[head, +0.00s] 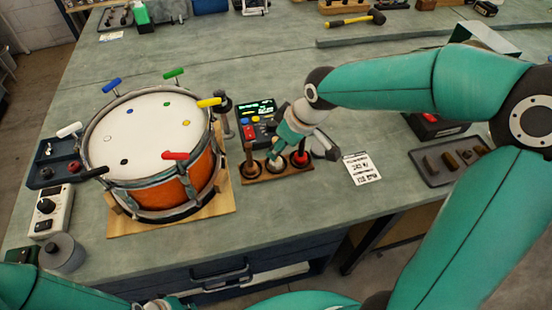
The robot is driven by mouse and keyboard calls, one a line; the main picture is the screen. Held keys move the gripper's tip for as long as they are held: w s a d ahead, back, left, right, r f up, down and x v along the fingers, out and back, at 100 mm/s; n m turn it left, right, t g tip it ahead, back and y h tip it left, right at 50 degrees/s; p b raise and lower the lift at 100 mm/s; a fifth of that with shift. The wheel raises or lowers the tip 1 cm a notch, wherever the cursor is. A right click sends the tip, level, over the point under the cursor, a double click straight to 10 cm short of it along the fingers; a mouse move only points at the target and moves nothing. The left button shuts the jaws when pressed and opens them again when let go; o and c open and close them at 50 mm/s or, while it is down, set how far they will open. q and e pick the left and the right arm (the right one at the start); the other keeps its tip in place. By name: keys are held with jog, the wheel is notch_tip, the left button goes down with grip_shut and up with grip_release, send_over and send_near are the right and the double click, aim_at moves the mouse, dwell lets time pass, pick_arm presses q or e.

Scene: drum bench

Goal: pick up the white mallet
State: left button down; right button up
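A wooden rack (264,179) stands on the bench right of the drum (150,140). It holds upright pieces with dark, white and red lower parts. The white mallet (279,164) is the middle one, and its upper part is hidden behind my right gripper. My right gripper (279,146) is low over the middle of the rack, pointing down at the white mallet. Whether its fingers are shut around the handle cannot be made out. The red one (300,159) is close beside the gripper. My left gripper is out of view.
A control box (257,112) with a lit screen stands just behind the rack. A printed card (361,169) lies to its right, then a grey tray (446,161). Coloured handles stick out around the drum rim. The bench behind the drum is largely clear.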

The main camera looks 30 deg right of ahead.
jog(key=shift+w+p+x, duration=0.15)
jog(key=shift+p+x, duration=0.05)
jog(key=shift+x, duration=1.1)
jog(key=shift+w+p+x, duration=0.1)
jog(key=shift+p+x, duration=0.1)
jog(key=shift+x, duration=1.1)
jog(key=shift+r, duration=0.1)
grip_shut()
